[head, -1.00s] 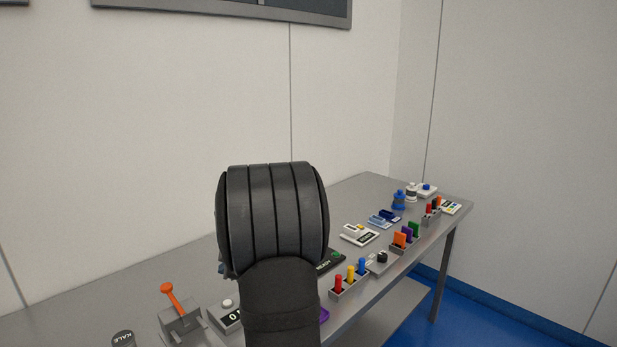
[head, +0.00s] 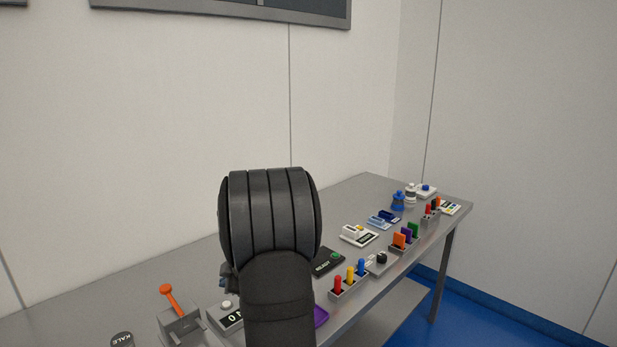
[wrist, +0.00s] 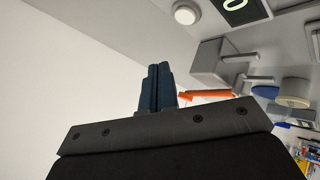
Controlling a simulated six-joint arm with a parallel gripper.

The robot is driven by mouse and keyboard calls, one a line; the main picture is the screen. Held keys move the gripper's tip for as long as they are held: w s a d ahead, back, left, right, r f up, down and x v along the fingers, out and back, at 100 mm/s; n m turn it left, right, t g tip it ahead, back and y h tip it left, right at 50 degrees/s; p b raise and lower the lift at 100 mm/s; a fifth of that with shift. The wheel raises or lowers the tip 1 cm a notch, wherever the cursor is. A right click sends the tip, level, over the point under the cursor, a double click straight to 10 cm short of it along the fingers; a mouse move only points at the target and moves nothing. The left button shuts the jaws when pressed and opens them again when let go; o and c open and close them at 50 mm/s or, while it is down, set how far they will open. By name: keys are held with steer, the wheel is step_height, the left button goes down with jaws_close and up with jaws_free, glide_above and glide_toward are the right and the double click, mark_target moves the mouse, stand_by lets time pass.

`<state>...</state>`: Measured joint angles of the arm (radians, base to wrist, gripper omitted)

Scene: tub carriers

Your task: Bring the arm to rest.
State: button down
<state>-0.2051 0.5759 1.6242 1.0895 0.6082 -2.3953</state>
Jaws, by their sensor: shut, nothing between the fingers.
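My gripper (wrist: 160,82) shows in the wrist view with its two dark blue fingers together and nothing between them. In the head view my dark arm stands in front of the bench and hides the gripper's fingertips. The orange lever (head: 169,296) on its grey base (head: 181,325) stands at the lower left of the head view. In the wrist view the orange lever (wrist: 205,94) appears to the right of the fingers; whether they touch cannot be told.
The grey bench (head: 130,278) holds a display box with a white button (head: 226,305), a READY panel (head: 327,262), a rack of coloured pegs (head: 349,284) and a rack of coloured plates (head: 403,244). A KALE-labelled lid (head: 122,339) is at the front left. The bench's back left is clear.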

steer(key=s+d+r+n+g+h, duration=0.2)
steer(key=d+r+n+g+h, duration=0.15)
steer(key=d+r+n, duration=0.5)
steer(key=s+a+r+m+g, duration=0.1)
steer(key=s+a+r, duration=0.4)
steer(key=a, duration=0.2)
steer(key=shift+a, duration=0.35)
stand_by(0.9)
steer(key=shift+s+r+h, duration=0.1)
steer(key=shift+h, duration=0.15)
